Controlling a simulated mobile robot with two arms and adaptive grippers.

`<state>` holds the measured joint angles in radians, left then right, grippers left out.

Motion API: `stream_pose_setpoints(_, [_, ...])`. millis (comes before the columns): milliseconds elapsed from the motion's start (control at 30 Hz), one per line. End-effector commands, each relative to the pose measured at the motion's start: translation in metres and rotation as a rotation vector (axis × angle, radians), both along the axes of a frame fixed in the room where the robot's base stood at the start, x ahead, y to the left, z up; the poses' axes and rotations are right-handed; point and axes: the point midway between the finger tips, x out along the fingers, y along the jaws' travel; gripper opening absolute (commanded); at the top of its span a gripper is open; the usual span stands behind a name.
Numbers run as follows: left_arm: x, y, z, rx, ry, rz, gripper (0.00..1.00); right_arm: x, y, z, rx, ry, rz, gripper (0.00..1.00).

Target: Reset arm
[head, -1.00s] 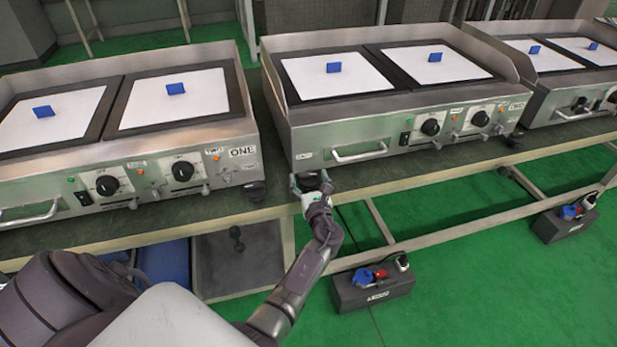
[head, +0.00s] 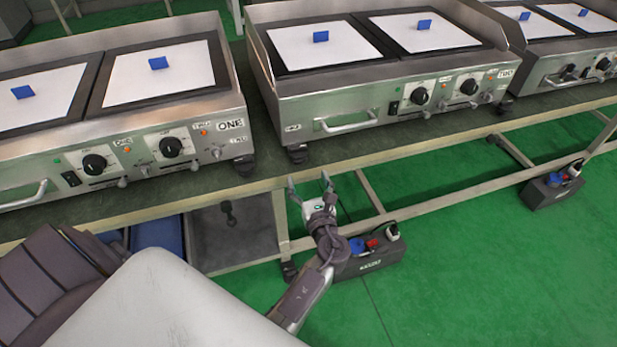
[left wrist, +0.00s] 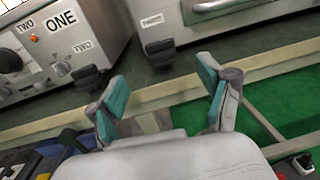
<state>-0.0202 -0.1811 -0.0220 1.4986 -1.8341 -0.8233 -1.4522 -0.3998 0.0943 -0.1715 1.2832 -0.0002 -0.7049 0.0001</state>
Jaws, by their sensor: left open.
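My left gripper (head: 311,187) is open and empty in the head view, just in front of the table's front edge and below the middle griddle. In the left wrist view my left gripper (left wrist: 160,100) shows two teal-padded fingers spread wide with nothing between them. Beyond the fingers are the table edge and the feet of two griddles. My left arm reaches up from the bottom of the head view. My right gripper is in neither view.
Griddle ONE (head: 150,158), a middle griddle (head: 360,120) and a third griddle (head: 560,75) stand on a dark table (head: 290,172). White sheets with blue blocks lie on them. Dark socket boxes (head: 370,262) sit on the green floor (head: 450,280) below.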

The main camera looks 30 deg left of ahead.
Motion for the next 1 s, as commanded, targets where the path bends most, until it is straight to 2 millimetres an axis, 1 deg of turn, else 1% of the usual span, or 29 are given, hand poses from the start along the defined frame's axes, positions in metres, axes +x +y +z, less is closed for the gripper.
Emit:
stream_pose_setpoints(267, [0.0, 0.0, -0.003, -0.011, -0.001, -0.001, 0.79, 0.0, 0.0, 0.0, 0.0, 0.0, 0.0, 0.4])
stream_pose_setpoints(333, [-0.004, 0.001, -0.015, -0.065, -0.006, -0.003, 0.79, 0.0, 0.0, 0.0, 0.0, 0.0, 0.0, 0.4])
stream_pose_setpoints(367, [-0.007, 0.001, -0.024, -0.107, -0.011, -0.003, 0.79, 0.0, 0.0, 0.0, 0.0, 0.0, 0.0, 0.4])
stream_pose_setpoints(467, [-0.024, 0.001, -0.071, -0.336, -0.039, 0.008, 0.79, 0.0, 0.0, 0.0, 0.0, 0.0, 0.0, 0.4])
stream_pose_setpoints(500, [-0.035, -0.001, -0.096, -0.462, -0.055, 0.026, 0.79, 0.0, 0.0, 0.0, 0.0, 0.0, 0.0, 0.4])
stream_pose_setpoints(567, [-0.055, -0.004, -0.136, -0.668, -0.084, 0.076, 0.79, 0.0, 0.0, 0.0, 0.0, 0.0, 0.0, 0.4])
stream_pose_setpoints(600, [-0.072, -0.007, -0.163, -0.81, -0.105, 0.125, 0.79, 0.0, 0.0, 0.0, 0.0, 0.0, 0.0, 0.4])
stream_pose_setpoints(667, [-0.098, -0.014, -0.201, -1.016, -0.14, 0.218, 0.79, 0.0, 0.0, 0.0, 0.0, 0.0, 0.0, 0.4])
stream_pose_setpoints(700, [-0.117, -0.019, -0.223, -1.145, -0.167, 0.294, 0.79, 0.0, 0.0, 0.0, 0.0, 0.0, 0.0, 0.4])
stream_pose_setpoints(733, [-0.131, -0.024, -0.24, -1.237, -0.187, 0.357, 0.79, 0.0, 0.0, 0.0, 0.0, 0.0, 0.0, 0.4])
stream_pose_setpoints(800, [-0.164, -0.034, -0.27, -1.42, -0.239, 0.51, 0.79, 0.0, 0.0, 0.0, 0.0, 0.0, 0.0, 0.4])
stream_pose_setpoints(833, [-0.177, -0.038, -0.281, -1.485, -0.259, 0.577, 0.79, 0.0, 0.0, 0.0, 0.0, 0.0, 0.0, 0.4])
stream_pose_setpoints(900, [-0.205, -0.047, -0.302, -1.615, -0.312, 0.731, 0.79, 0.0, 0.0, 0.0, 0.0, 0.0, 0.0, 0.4])
stream_pose_setpoints(967, [-0.228, -0.055, -0.317, -1.701, -0.356, 0.861, 0.79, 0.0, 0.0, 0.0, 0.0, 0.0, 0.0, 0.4])
stream_pose_setpoints(1000, [-0.243, -0.059, -0.325, -1.748, -0.385, 0.947, 0.79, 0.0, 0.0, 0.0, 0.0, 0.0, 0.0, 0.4])
